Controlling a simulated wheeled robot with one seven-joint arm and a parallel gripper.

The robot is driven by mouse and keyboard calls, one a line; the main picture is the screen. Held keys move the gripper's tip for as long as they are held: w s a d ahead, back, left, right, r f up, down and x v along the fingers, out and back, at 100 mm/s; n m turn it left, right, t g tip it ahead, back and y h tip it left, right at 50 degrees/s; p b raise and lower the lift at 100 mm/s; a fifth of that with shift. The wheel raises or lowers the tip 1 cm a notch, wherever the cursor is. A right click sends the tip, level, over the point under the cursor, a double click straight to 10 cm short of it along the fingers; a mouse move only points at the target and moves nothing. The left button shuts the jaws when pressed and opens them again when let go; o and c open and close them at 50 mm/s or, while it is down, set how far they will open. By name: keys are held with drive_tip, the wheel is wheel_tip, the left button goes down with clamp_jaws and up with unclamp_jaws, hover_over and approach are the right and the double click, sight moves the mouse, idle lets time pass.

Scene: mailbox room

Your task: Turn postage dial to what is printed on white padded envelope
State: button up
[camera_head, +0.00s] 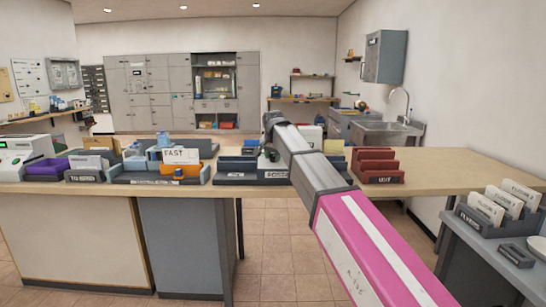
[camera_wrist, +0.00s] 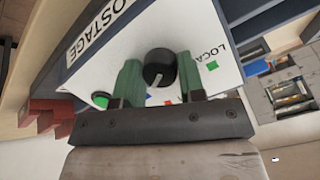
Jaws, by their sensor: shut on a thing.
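The postage dial is a round black knob (camera_wrist: 160,68) with a pale pointer line, on a white plate (camera_wrist: 118,62) in the wrist view. The plate reads "POSTAGE", with "LOCA..." beside a green square; blue and red marks show partly behind my fingers. My gripper (camera_wrist: 159,82) is shut on the knob, with one green finger on each side. In the head view my gripper (camera_head: 270,150) is at the postage unit (camera_head: 250,178) on the counter, largely hidden by my arm. I cannot make out a white padded envelope.
A red rack (camera_head: 376,168) marked "UKT" or similar stands right of my arm. A blue-grey tray with a "FAST" card (camera_head: 180,156) is to the left. A card rack (camera_head: 490,215) stands on the right side table. The counter's right end is clear.

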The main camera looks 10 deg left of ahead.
drive_tip(key=n, duration=0.5)
drive_tip(key=shift+s+h, duration=0.1)
drive_tip(key=shift+h, duration=0.3)
drive_tip(key=n+t, duration=0.1)
drive_tip(key=n, duration=0.5)
drive_tip(key=shift+h, duration=0.3)
drive_tip(key=shift+n, duration=0.3)
drive_tip(key=o, duration=0.9)
drive_tip(key=v, duration=1)
drive_tip(key=shift+s+r, duration=0.3)
